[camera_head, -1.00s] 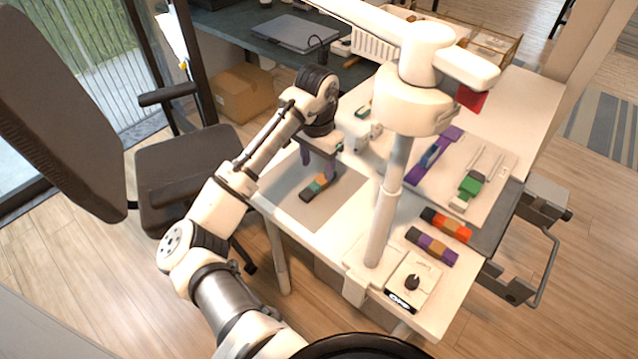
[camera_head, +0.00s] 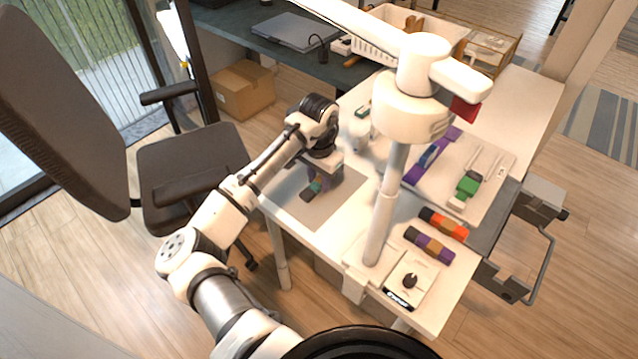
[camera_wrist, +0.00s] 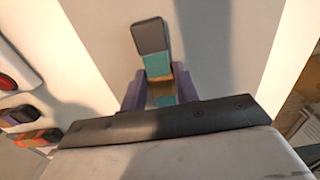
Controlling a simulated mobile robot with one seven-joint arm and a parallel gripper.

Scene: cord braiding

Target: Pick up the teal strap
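The teal strap (camera_head: 311,190) lies on the grey mat at the near left of the table. It is a short strap with a dark grey end, a teal band and an orange-brown band. In the wrist view the strap (camera_wrist: 156,66) points away from me, its dark end farthest. My gripper (camera_head: 323,182) is down at the strap, with a purple finger on each side of it. The gripper also shows in the wrist view (camera_wrist: 158,78), its fingertips close against the strap's sides beside the teal band. I cannot tell whether they press on it. The gripper hides part of the strap.
A lamp-like white post (camera_head: 383,215) stands just right of my gripper. Two banded straps, one with orange (camera_head: 443,224) and one with purple (camera_head: 429,245), lie right of the post. A pale board (camera_head: 497,187) lies farther right.

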